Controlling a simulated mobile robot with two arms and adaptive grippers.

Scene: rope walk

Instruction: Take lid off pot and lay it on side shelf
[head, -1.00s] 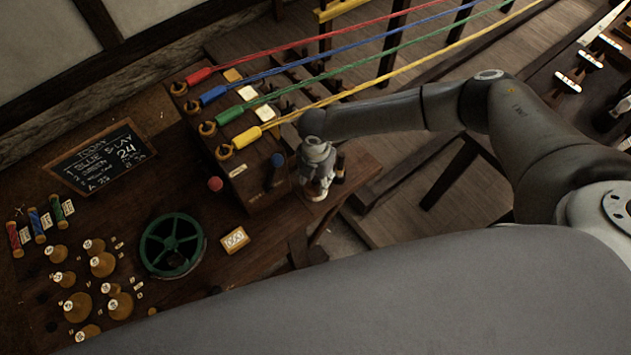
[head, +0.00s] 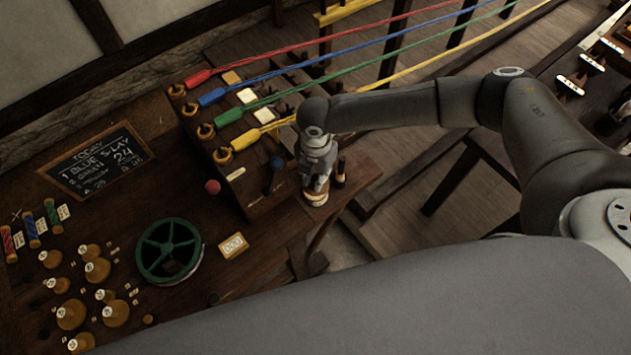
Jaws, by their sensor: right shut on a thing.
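My right gripper (head: 318,181) points down over a small pale and brown pot (head: 316,200) at the right end of the bench, beside the dark rope block. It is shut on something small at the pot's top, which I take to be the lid. The fingers cover most of it, so I cannot tell whether lid and pot touch. I cannot make out which surface is the side shelf. My left gripper is not in view.
A dark bottle-like thing (head: 340,174) stands close right of the pot. A blue-topped peg (head: 277,163) is close left. The red, blue, green and yellow ropes run behind my right arm. A green reel (head: 143,257) and several wooden bobbins are farther left.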

